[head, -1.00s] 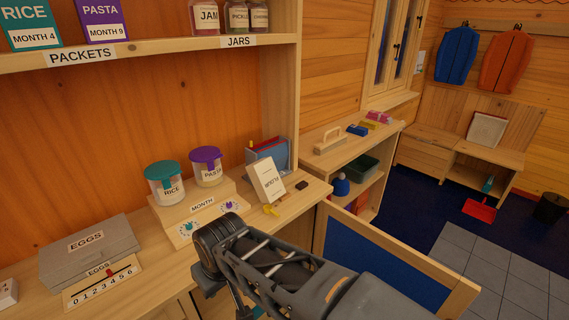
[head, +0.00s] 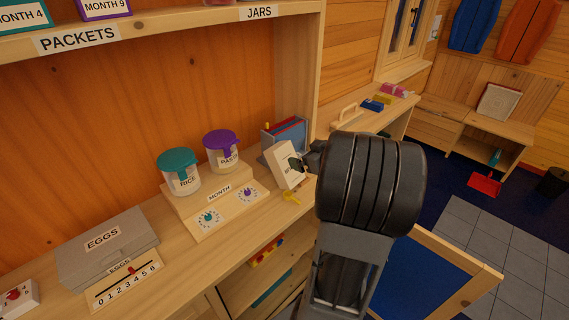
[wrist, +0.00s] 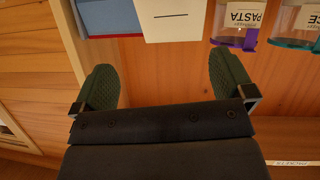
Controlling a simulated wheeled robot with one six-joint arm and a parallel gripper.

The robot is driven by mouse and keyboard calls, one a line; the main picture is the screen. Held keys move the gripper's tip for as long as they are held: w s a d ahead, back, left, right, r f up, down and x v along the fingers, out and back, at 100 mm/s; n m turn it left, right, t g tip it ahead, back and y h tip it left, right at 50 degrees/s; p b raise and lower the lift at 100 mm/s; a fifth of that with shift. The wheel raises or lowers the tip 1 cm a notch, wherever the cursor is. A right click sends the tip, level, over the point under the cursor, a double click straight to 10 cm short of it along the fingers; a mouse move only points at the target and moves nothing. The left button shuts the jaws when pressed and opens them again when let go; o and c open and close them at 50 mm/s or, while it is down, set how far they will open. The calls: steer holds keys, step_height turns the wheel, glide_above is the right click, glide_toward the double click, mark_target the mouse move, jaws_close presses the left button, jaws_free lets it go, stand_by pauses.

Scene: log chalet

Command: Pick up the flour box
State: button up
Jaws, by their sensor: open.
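The flour box (head: 284,172) is a white upright box, slightly tilted in the head view, on the counter in front of a blue-and-red file rack. My gripper (head: 301,163) is just to its right, and a dark finger overlaps the box's right side in that view. In the wrist view my gripper (wrist: 165,82) is open, with two green ribbed fingers apart and nothing between them. The white box (wrist: 170,16) shows at the top edge, centred across the gap and beyond the fingertips. Its label is mostly hidden.
The blue rack (head: 284,138) stands close behind the box. The pasta jar (head: 222,152) and rice jar (head: 180,173) stand left on a stepped stand with month dials. A grey egg box (head: 105,248) sits further left.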

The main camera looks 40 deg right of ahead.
mark_target(281, 157)
steer(key=w+f, duration=0.1)
steer(key=w, duration=0.1)
steer(key=w+f+y, duration=0.1)
steer(key=w+f, duration=0.1)
steer(key=w+a+f+y, duration=0.1)
steer(key=w, duration=0.1)
steer(key=shift+a+f+n, duration=0.1)
steer(key=shift+f+n, duration=0.05)
steer(key=shift+n, duration=0.15)
steer(key=shift+f+x, duration=0.2)
steer(key=shift+x, duration=1.15)
steer(key=shift+f+x, duration=0.15)
steer(key=shift+x, duration=1.15)
steer(key=shift+s, duration=0.2)
steer(key=shift+r, duration=0.1)
steer(key=c, duration=1)
